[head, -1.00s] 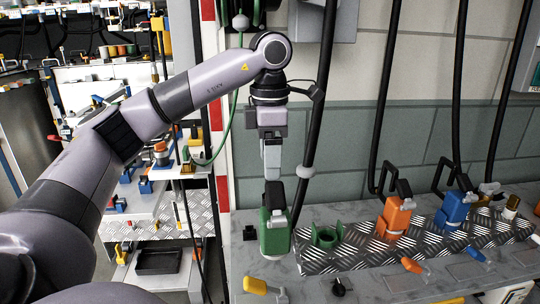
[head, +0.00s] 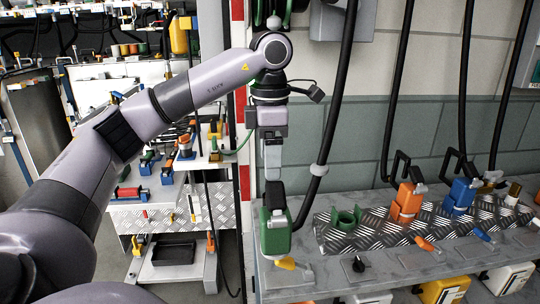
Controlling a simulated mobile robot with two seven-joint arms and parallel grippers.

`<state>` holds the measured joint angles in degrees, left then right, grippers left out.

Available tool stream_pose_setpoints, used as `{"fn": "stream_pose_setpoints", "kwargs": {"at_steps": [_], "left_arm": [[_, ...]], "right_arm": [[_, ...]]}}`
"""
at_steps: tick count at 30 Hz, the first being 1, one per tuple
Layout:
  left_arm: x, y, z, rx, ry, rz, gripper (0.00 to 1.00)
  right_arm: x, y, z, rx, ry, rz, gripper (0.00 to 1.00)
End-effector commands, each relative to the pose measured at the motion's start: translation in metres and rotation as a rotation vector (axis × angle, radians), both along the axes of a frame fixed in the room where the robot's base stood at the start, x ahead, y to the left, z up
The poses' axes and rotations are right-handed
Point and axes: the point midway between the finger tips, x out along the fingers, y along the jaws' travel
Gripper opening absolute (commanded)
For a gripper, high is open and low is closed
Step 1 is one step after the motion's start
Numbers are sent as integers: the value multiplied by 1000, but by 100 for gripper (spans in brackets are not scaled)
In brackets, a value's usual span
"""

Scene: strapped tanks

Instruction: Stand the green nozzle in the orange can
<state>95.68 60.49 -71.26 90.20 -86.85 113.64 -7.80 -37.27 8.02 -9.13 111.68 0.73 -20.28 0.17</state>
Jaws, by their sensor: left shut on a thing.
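My left gripper (head: 273,172) points down and is shut on the green nozzle (head: 276,230) by its dark top part. The nozzle hangs upright at the left end of the grey bench, left of the empty green holder (head: 346,217). An orange nozzle (head: 407,202) stands on the bench's tread plate, with a black hose loop at its top. My right gripper is not in view.
A blue nozzle (head: 460,196) stands right of the orange one. Black hoses hang in front of the wall. Small levers and a black knob (head: 358,264) line the bench front. Cluttered shelves with a black tray (head: 173,254) stand at left.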

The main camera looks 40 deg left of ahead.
Motion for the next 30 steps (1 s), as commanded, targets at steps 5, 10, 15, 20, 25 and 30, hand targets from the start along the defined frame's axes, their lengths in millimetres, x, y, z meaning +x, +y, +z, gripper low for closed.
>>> {"fn": "stream_pose_setpoints", "kwargs": {"at_steps": [5, 10, 15, 20, 25, 30], "left_arm": [[-2, -4, -8, -1, 1, -58, 0], [-4, -11, -20, -1, 1, -154, 0], [-8, -21, -40, 0, 1, -297, 0], [-13, -33, -63, -1, 2, -472, 0], [-20, -50, -97, -2, 4, -722, 0], [-29, -73, -140, -4, 5, -1037, 0]], "right_arm": [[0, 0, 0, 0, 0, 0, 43], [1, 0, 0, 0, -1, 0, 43], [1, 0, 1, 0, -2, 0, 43], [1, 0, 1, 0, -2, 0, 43], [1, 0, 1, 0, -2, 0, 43], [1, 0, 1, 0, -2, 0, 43]]}}
